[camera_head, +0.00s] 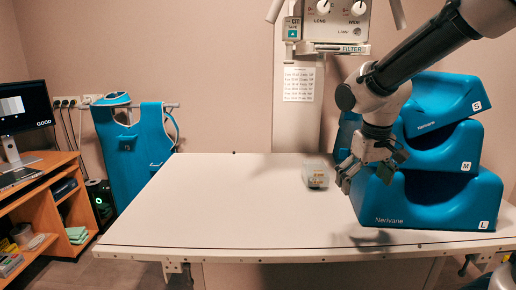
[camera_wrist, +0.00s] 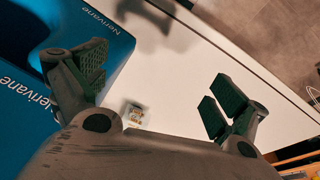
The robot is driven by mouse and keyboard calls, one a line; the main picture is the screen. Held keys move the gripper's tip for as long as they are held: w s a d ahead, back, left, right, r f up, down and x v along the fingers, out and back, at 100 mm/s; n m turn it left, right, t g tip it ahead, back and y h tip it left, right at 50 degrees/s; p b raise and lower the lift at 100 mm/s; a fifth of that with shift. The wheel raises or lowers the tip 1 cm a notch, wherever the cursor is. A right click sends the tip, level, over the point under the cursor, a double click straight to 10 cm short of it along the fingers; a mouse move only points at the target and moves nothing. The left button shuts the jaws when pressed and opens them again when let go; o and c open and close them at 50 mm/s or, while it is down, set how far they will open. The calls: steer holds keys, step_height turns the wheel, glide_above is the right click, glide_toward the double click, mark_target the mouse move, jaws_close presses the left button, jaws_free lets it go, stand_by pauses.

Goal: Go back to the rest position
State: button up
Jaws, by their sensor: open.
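My gripper (camera_head: 364,182) is above the right part of the white table, in front of the blue wedge cushions. Its fingers are spread apart and nothing is between them. In the wrist view my gripper (camera_wrist: 158,86) is also open, with the white table top below it. My arm reaches in from the upper right of the head view.
Blue cushions marked S, M and L (camera_head: 430,205) are stacked at the table's right, close to my gripper. A small clear box (camera_head: 316,175) stands on the table (camera_head: 200,205) left of my gripper. The table's left half is bare. A column with a control panel stands behind.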

steer(key=s+d+r+m+t, duration=0.1)
steer(key=s+d+r, duration=0.1)
steer(key=s+d, duration=0.3)
steer(key=s+d+r+m+t, duration=0.1)
steer(key=s+d+r, duration=0.2)
steer(key=s, duration=0.9)
steer(key=shift+d+r, duration=0.2)
steer(key=shift+d, duration=0.65)
